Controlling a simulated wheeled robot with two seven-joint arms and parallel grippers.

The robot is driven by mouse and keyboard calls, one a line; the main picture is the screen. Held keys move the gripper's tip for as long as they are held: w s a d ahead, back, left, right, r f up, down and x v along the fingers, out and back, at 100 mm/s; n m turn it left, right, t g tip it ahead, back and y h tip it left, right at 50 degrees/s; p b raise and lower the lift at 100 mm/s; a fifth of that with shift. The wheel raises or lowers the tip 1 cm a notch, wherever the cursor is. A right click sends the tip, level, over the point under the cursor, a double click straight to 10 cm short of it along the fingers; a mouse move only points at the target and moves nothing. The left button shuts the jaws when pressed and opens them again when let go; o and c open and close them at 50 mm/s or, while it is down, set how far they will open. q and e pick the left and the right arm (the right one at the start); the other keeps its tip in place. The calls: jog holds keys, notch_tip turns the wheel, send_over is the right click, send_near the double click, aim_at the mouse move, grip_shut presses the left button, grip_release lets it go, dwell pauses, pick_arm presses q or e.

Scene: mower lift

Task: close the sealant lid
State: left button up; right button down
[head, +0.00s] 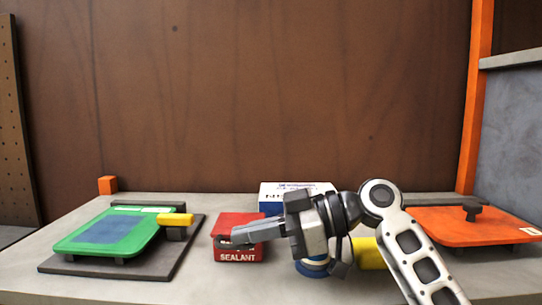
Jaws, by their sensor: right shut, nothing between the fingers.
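The red sealant box (239,255) sits on the bench in the middle, with its white SEALANT label facing me. Its red lid (234,219) shows as a sloping top behind my fingers. A dark strip shows between lid and front wall, but my fingers hide much of it, so I cannot tell whether the lid is fully down. My right gripper (240,235) reaches in from the right, shut and empty, with its fingertips over the front of the box. I cannot tell whether they touch it. My left gripper is not in view.
A green-topped clamp board (118,232) with a yellow handle lies left. A white-blue box (292,190) stands behind my right gripper. A blue round object (313,268) and a yellow one (367,254) are partly hidden by my arm. An orange board (455,228) lies right.

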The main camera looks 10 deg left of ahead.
jog(key=shift+d+f, duration=0.1)
jog(key=shift+f, duration=0.1)
dwell(0.5)
